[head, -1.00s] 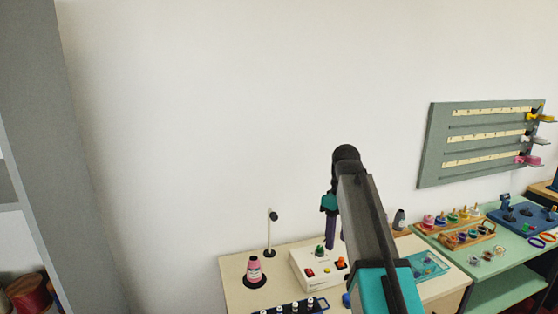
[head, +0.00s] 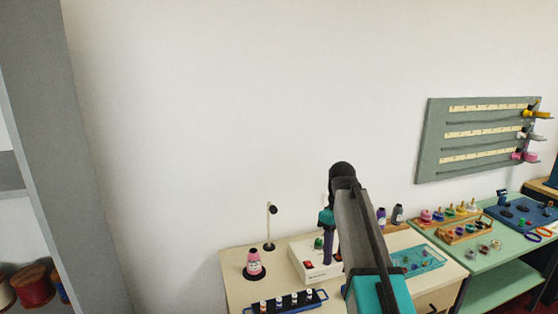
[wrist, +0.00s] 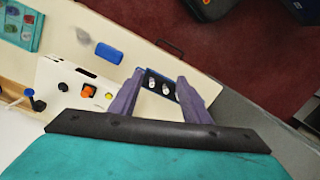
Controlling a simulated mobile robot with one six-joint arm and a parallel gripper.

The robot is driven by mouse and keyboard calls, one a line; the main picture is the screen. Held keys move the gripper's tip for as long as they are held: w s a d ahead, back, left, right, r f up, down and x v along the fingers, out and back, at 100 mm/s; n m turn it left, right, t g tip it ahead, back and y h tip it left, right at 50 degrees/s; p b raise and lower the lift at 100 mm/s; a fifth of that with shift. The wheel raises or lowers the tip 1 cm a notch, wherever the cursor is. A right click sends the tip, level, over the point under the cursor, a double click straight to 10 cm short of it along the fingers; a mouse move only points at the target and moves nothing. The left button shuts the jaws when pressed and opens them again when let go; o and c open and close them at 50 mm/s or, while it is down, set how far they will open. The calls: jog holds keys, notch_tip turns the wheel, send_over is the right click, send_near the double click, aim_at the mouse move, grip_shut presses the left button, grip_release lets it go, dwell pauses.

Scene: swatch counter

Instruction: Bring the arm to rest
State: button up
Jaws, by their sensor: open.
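My gripper (head: 328,252) shows in the head view beside my raised arm, pointing down over the cream table. In the wrist view, its two purple fingers stand apart with nothing held between them (wrist: 161,78). A dark blue tray (wrist: 148,74) with small bobbins shows in the gap between the fingers, below them. My arm partly hides the table in the head view.
The cream table (head: 236,288) bears a pink thread cone (head: 254,262), a white control box (head: 306,270), a thin stand (head: 268,228) and a teal tray (head: 418,260). A green counter (head: 486,262) stands right, a grey shelf (head: 75,190) left.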

jog(key=s+f+g+b, duration=0.2)
jog(key=s+f, duration=0.3)
jog(key=f, duration=0.8)
jog(key=s+f+g+b, duration=0.15)
jog(key=s+f, duration=0.45)
jog(key=f, duration=0.7)
jog(key=s+f+g+b, duration=0.1)
jog(key=s+f+b, duration=0.3)
jog(key=f, duration=0.9)
jog(key=s+f+m+b, duration=0.3)
jog(key=s+f+m, duration=0.4)
jog(key=s+f, duration=1.8)
jog(key=shift+s+f+m, duration=0.2)
jog(key=shift+s+m, duration=0.2)
jog(key=shift+s, duration=0.75)
